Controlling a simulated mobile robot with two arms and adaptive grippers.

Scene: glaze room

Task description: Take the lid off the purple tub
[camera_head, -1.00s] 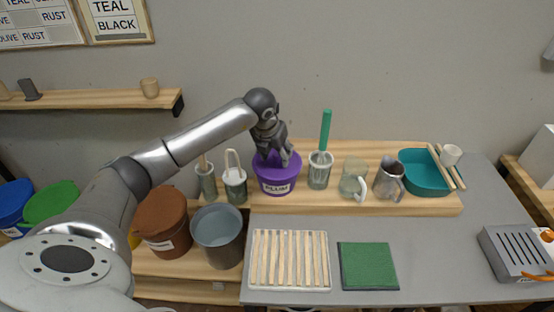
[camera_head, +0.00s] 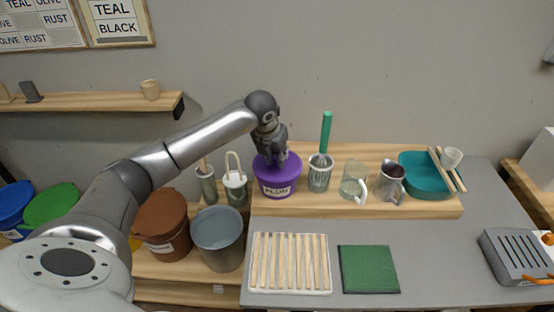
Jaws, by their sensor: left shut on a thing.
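The purple tub (camera_head: 279,188), labelled PLUM, stands on the raised wooden shelf at the back of the bench. Its purple lid (camera_head: 292,163) is on top, and I see no gap between lid and tub. My left gripper (camera_head: 272,163) reaches down from above and is shut on the lid near its middle. The fingers hide the part of the lid that they hold. My right gripper is not in view.
Two pots with tools (camera_head: 235,187) stand left of the tub. A whisk pot (camera_head: 320,172), a glass jug (camera_head: 354,180), a metal pitcher (camera_head: 391,182) and a teal basin (camera_head: 424,172) stand to its right. A slatted rack (camera_head: 290,289) and green mat (camera_head: 369,269) lie in front.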

